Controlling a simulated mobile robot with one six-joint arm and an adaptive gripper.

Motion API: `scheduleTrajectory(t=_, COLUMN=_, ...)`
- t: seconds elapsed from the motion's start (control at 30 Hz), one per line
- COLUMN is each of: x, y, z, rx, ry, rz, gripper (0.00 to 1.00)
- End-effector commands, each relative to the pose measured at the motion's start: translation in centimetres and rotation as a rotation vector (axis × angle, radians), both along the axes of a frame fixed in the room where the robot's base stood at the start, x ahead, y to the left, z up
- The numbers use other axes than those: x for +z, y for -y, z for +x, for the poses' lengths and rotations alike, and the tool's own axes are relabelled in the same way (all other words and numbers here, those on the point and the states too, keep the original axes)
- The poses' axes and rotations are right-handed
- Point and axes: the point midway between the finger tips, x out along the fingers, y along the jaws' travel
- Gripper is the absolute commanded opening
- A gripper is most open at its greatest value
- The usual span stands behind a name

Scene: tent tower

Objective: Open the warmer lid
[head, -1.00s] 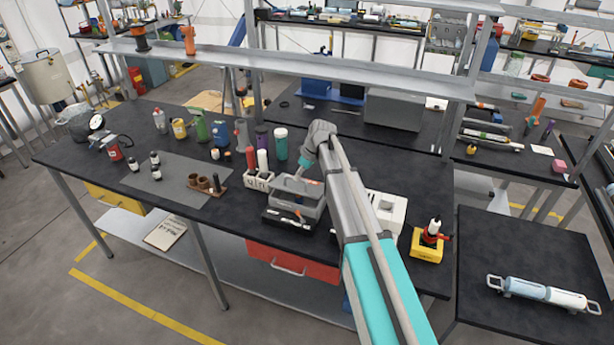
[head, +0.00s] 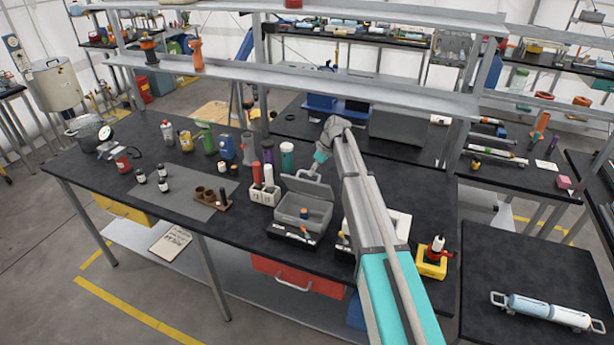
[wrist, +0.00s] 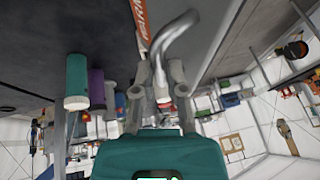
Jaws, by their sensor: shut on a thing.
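The warmer (head: 290,213) is a grey box on a black base on the dark bench. Its lid (head: 308,187) stands raised at the back and tilted, so the box's inside shows from above. My gripper (head: 315,172) is at the upper edge of the raised lid. In the wrist view my gripper (wrist: 161,92) is shut on a curved metal handle (wrist: 172,38), which reaches down between the fingers. The lid's grey underside fills much of the upper wrist view.
A white holder with red and white bottles (head: 263,194) stands just left of the warmer. A white box (head: 400,222) is on the right, beyond my arm. A steel shelf (head: 300,86) spans above the bench.

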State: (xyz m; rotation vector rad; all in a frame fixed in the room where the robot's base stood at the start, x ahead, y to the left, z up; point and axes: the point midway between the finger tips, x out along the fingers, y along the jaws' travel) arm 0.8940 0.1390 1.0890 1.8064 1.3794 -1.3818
Motion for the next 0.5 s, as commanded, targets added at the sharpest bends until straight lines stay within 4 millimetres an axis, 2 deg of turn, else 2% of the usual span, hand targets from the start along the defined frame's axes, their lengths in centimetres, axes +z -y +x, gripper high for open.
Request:
scheduleTrajectory(t=0.03, x=-0.2, y=0.4, z=1.0, rx=-0.001, ry=0.002, rz=-0.007, gripper=0.00)
scheduleTrajectory(t=0.1, x=-0.3, y=0.7, z=1.8, rx=0.000, ry=0.002, rz=-0.008, gripper=0.00)
scheduleTrajectory(t=0.5, x=-1.6, y=2.1, z=5.7, rx=0.004, ry=-0.001, rz=-0.003, gripper=0.00)
